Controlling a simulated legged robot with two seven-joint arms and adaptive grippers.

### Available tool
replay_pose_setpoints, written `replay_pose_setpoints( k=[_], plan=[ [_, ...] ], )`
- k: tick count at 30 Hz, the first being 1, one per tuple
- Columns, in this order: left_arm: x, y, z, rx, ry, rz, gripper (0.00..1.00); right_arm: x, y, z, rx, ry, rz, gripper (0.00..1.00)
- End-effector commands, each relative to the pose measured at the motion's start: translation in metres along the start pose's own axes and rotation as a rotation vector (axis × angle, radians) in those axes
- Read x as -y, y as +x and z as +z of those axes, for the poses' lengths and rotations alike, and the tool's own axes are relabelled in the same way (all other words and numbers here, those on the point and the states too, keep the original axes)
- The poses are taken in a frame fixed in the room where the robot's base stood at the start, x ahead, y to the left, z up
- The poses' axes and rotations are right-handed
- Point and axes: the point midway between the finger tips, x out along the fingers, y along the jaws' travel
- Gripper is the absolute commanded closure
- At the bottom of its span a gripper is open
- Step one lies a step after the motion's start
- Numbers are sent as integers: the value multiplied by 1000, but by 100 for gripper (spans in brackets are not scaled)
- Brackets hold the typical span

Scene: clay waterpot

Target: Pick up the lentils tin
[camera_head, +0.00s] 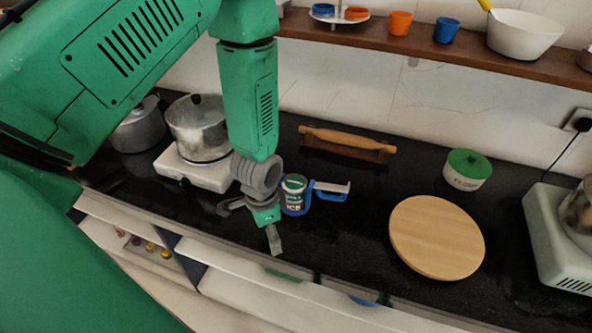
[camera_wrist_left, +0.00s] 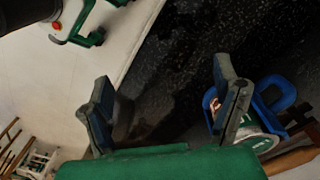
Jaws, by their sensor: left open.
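A small tin (camera_head: 293,188) with a green-rimmed top and a dark printed label stands on the black counter; the label is too small to read surely, the end looking like "ICE". A blue bracket-like piece (camera_head: 325,195) is against it, reaching right. My left gripper (camera_head: 252,222) is open, low over the counter, just left of and in front of the tin. In the left wrist view the open fingers (camera_wrist_left: 163,88) have only dark counter between them. The tin (camera_wrist_left: 258,138) lies beyond the right finger, partly hidden by it, with the blue piece (camera_wrist_left: 272,95) beside it. My right gripper is not in view.
A lidded pot (camera_head: 200,127) sits on a white stove at left. A rolling pin (camera_head: 347,141) lies on a stand behind. A green-lidded container (camera_head: 466,178) and a round wooden board (camera_head: 437,238) are at right. The counter between tin and board is clear.

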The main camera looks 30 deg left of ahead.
Motion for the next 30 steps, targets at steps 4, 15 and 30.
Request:
replay_pose_setpoints(
  k=[4, 15, 30],
  plan=[
    [45, -47, -58, -6, 231, -9, 18, 0, 2, 1, 2, 0, 0, 60],
    [93, -142, -116, 19, 590, -8, 18, 0, 0, 0, 0, 0, 0, 60],
    [94, -65, -115, 20, 596, -7, 18, 0, -6, 0, 0, 0, 0, 60]
  ],
)
